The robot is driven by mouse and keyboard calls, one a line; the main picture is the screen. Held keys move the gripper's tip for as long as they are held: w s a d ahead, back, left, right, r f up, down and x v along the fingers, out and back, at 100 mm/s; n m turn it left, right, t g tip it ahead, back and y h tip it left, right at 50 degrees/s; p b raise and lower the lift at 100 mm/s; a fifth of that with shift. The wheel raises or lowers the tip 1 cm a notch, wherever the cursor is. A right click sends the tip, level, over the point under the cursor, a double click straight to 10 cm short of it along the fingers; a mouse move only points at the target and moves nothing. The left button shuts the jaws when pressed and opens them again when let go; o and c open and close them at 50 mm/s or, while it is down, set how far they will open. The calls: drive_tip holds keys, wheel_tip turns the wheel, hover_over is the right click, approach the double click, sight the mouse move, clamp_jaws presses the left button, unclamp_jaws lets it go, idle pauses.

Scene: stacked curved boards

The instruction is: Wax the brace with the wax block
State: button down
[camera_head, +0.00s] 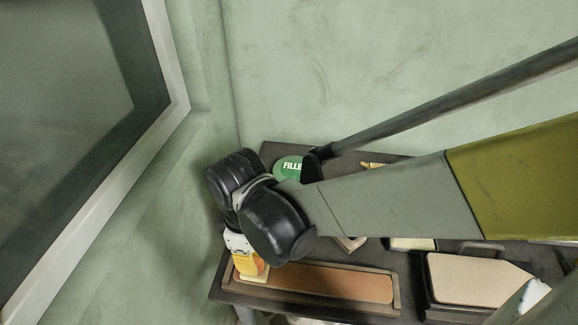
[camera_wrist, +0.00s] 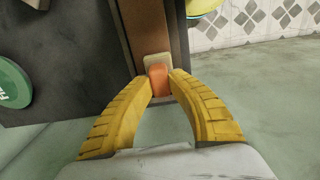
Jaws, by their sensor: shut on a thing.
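The brace (camera_head: 335,284) is a long orange-brown board lying in a shallow wooden frame along the table's front; in the wrist view its brown strip (camera_wrist: 146,22) runs away from me. My gripper (camera_head: 251,264) is at the frame's left end, with its yellow fingers pointing down. In the wrist view my gripper (camera_wrist: 161,86) is shut on the orange grip of the wax block (camera_wrist: 157,61), whose cream body shows beyond the fingertips. The block is over the brace's near end; I cannot tell whether it touches. My wrist hides part of the table in the head view.
A green tin marked "FILLE" (camera_head: 290,168) stands at the back of the dark table (camera_head: 350,160). A pale sanding board (camera_head: 475,280) lies at the right, with a small cream block (camera_head: 410,244) behind the brace. A wall and window frame (camera_head: 168,60) are close on the left.

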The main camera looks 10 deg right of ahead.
drive_tip(key=shift+w+a, duration=0.3)
drive_tip(key=shift+a, duration=0.6)
drive_tip(key=shift+w+a, duration=0.3)
drive_tip(key=shift+a, duration=0.55)
drive_tip(key=shift+r, duration=0.25)
drive_tip(key=shift+r+p, duration=0.5)
drive_tip(key=shift+r, duration=0.1)
drive_tip(key=shift+r, duration=0.1)
wheel_tip(320, 180, up, 6)
drive_tip(key=p, duration=0.5)
drive_tip(key=shift+d, duration=0.1)
